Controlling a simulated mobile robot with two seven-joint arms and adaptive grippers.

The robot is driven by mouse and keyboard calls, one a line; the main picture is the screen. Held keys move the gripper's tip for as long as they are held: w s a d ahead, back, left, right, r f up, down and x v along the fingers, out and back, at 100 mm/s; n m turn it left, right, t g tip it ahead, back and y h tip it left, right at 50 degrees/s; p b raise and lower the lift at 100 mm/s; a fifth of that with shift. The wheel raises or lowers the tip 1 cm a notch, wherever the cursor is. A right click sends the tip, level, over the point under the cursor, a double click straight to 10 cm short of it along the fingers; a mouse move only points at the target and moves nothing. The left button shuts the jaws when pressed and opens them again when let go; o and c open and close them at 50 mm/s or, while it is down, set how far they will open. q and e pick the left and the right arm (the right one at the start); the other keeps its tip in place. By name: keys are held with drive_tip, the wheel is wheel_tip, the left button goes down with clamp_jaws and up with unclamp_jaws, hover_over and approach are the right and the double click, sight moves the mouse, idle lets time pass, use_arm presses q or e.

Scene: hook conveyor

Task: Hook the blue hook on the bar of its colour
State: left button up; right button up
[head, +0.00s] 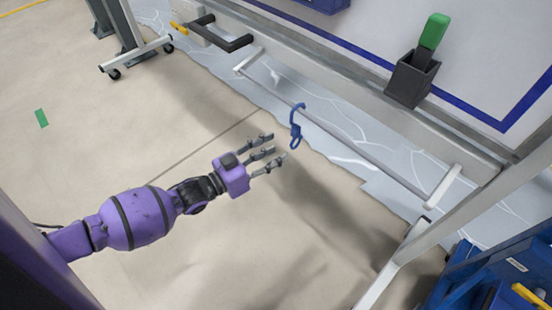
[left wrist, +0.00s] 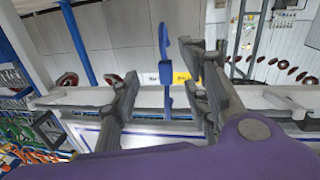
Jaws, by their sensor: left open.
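The blue hook (head: 295,133) is at the thin grey bar (head: 350,145) in the head view. Its curved top overlaps the bar and its body hangs below, so it looks hung there. My left gripper (head: 268,153) is open and empty, just left of the hook and apart from it. In the left wrist view the blue hook (left wrist: 165,65) stands upright between the spread fingers of my left gripper (left wrist: 168,92), seemingly beyond them. I cannot see any finger touching it. My right gripper is in neither view.
White end brackets (head: 442,187) carry the grey bar on the frame. A black handle-like bar (head: 228,41) sits further left. A dark holder (head: 412,78) with a green-handled thing (head: 433,32) stands on the ledge. Blue bins (head: 470,278) are at lower right. The floor below is clear.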

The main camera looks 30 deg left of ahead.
sight(296, 137)
use_arm(q)
drive_tip(key=b+x, duration=0.1)
drive_tip(key=x, duration=0.7)
drive_tip(key=shift+w+a+r+b, duration=0.15)
drive_tip(key=shift+w+b, duration=0.1)
drive_tip(key=shift+b, duration=0.15)
clamp_jaws()
idle(0.4)
drive_tip(key=shift+r, duration=0.1)
